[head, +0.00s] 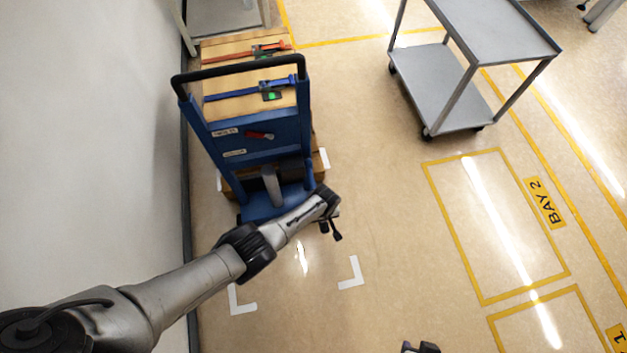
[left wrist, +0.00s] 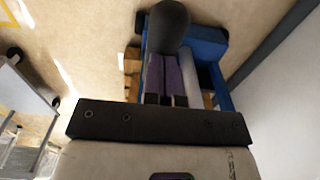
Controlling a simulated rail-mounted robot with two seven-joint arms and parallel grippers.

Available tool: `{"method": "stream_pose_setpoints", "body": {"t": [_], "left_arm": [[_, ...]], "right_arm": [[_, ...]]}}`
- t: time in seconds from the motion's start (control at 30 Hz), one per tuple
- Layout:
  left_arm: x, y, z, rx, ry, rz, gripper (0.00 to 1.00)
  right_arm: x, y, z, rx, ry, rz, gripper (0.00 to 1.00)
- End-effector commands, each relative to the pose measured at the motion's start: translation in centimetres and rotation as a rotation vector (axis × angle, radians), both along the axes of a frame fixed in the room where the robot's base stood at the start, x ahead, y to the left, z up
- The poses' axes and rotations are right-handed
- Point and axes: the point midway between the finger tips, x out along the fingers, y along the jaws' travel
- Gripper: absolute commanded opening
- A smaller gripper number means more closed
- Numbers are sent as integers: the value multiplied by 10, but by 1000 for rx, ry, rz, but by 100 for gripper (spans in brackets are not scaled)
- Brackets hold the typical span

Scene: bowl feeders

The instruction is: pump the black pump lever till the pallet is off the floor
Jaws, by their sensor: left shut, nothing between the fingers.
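A blue lift truck (head: 262,150) with a black push handle (head: 240,67) stands beside the left wall. A wooden pallet (head: 320,160) shows at its base under the load; any gap to the floor cannot be made out. My left gripper (head: 330,228) is low at the truck's near right side, shut and empty. In the left wrist view, a rounded black end (left wrist: 168,25), likely the pump lever, lies just beyond or against the fingertips; contact cannot be told. The lever is not clearly distinguishable in the head view. My right gripper (head: 420,348) is cut off at the bottom edge.
A grey cart (head: 430,88) stands at the upper right. White corner marks (head: 351,273) and yellow bay lines (head: 447,222) mark the floor. Floor between truck and bays is clear.

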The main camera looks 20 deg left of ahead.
Motion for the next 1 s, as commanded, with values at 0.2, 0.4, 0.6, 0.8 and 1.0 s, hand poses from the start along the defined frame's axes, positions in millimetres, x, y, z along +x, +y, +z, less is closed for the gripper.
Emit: {"method": "stream_pose_setpoints", "body": {"t": [0.2, 0.4, 0.6, 0.8, 1.0], "left_arm": [[-4, 1, -3, 2, 8, 1, 0], [-3, 1, -7, 2, 8, 1, 0], [-4, 0, -27, 1, 6, 1, 0], [-5, -1, -51, 1, 6, 1, 0], [-6, -2, -70, 0, 6, 1, 0]], "right_arm": [[0, 1, 0, 4, 0, -3, 43], [0, 3, -5, 9, -1, -5, 43], [0, 3, -23, 11, 0, -6, 43], [0, 3, -45, 10, -1, -6, 43], [0, 2, -63, 7, 0, -4, 43]]}}
